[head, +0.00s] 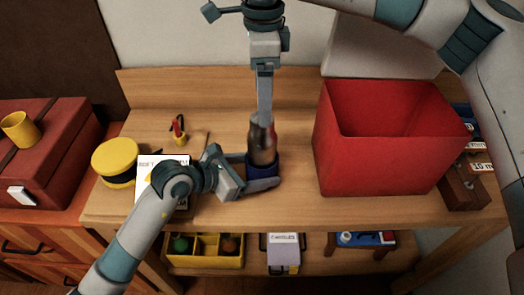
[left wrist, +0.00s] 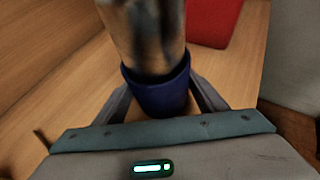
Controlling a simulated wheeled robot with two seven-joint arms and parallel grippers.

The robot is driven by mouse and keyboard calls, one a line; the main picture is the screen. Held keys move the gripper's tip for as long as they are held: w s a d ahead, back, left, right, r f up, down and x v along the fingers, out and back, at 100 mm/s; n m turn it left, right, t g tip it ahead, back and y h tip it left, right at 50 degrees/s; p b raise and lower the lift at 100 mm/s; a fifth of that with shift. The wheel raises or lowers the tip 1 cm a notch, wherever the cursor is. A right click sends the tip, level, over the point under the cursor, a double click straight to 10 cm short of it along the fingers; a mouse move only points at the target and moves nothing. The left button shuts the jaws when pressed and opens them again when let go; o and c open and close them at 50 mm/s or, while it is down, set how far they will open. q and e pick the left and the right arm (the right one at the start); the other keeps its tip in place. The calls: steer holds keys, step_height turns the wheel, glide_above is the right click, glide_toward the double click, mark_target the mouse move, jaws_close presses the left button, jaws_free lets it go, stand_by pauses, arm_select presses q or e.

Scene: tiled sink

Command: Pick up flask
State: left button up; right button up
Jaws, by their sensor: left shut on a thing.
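The flask (head: 262,143) stands upright on the wooden workbench, with a brownish metallic body and a dark blue lower part. In the left wrist view the flask's body (left wrist: 145,35) rises out of the blue part between my fingers. My left gripper (head: 262,172) is shut on the flask, with its fingers on either side of the blue part near the bench top. My right gripper (head: 263,112) points down from above, its fingertips at the flask's top. Its fingers show edge-on, so their opening is unclear. The flask's top is partly hidden there.
A large red open bin (head: 375,165) stands right of the flask. Left are a yellow round container (head: 116,158), a white box (head: 150,165) partly behind my left arm, and a small red-and-yellow item (head: 180,132). A lower shelf holds a yellow tray (head: 205,262).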

mark_target(262, 135)
steer(key=shift+f, duration=2.75)
steer(key=shift+s+f, duration=0.2)
steer(key=shift+f, duration=1.1)
steer(key=shift+s+f, duration=0.2)
steer(key=shift+f, duration=1.05)
steer(key=c, duration=1.9)
steer(key=shift+r, duration=0.1)
step_height(262, 135, up, 10)
steer(key=shift+f, duration=0.1)
